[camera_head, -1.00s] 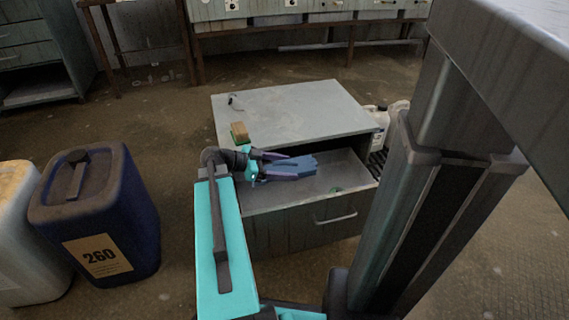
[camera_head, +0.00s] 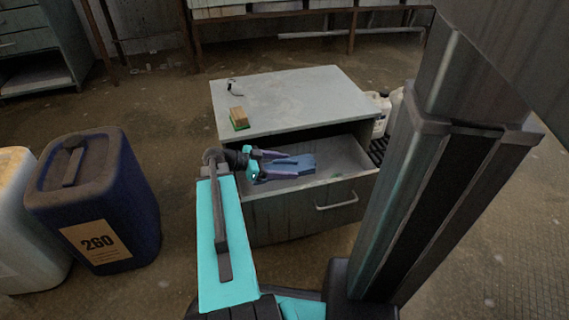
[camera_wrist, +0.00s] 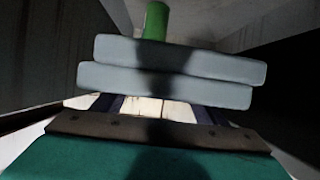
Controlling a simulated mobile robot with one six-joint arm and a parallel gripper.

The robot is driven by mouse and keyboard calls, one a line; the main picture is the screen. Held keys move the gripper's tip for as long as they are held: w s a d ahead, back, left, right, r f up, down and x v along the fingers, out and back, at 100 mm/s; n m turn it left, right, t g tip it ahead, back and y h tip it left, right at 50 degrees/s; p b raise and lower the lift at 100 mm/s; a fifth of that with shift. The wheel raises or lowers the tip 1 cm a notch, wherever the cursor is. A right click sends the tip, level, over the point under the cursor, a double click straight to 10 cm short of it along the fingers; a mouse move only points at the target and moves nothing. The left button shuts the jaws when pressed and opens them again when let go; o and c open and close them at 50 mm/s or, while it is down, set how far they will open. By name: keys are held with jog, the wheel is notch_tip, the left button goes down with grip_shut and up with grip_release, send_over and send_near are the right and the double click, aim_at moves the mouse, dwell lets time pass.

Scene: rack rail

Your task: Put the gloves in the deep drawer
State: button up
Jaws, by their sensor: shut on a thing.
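The blue gloves (camera_head: 296,160) are a flat folded bundle between the purple fingers of my gripper (camera_head: 302,165). In the wrist view the gloves (camera_wrist: 168,72) look like two pale blue-grey layers, one on the other. My gripper is shut on them. The deep drawer (camera_head: 300,212) is pulled out of the grey cabinet, with a bar handle on its front. The gloves are over or within the drawer's open left part; I cannot tell whether they touch its floor.
A small green thing (camera_head: 336,176) lies in the drawer, and a green cylinder (camera_wrist: 156,20) shows beyond the gloves. A brown-and-green block (camera_head: 238,118) sits on the cabinet top (camera_head: 300,95). A blue canister (camera_head: 100,200) stands left. White jugs (camera_head: 378,110) stand right of the cabinet.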

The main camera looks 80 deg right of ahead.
jog(key=o, duration=1.2)
jog(key=o, duration=0.3)
jog(key=shift+o, duration=0.2)
jog(key=shift+s, duration=0.1)
notch_tip(320, 180, up, 16)
jog(key=p, duration=0.6)
dwell(0.6)
dwell(0.3)
